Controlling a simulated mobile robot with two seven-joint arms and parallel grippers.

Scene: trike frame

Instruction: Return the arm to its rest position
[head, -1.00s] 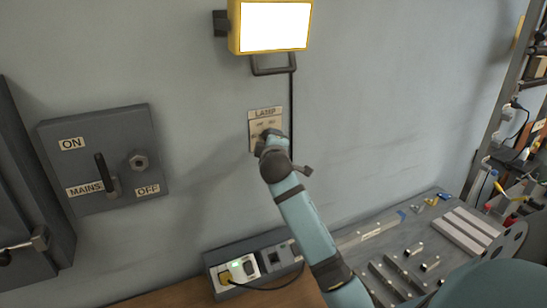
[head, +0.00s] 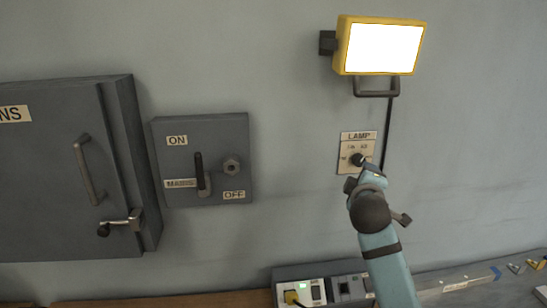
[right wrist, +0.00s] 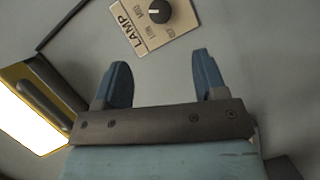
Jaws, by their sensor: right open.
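My right arm reaches up from the lower right in the head view, and its gripper (head: 371,170) is just below the lamp switch plate (head: 345,165). In the right wrist view the two blue fingers of the gripper (right wrist: 160,82) stand wide apart with nothing between them. The lamp switch's black knob (right wrist: 158,11) lies beyond the fingertips, apart from them. The lit yellow lamp (head: 385,47) hangs on the wall above. My left gripper is not in view.
A grey mains box (head: 210,185) with an upright lever and a large grey cabinet (head: 50,165) are on the wall to the left. A socket box (head: 345,270) stands on the bench below. Open wall space lies around the gripper.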

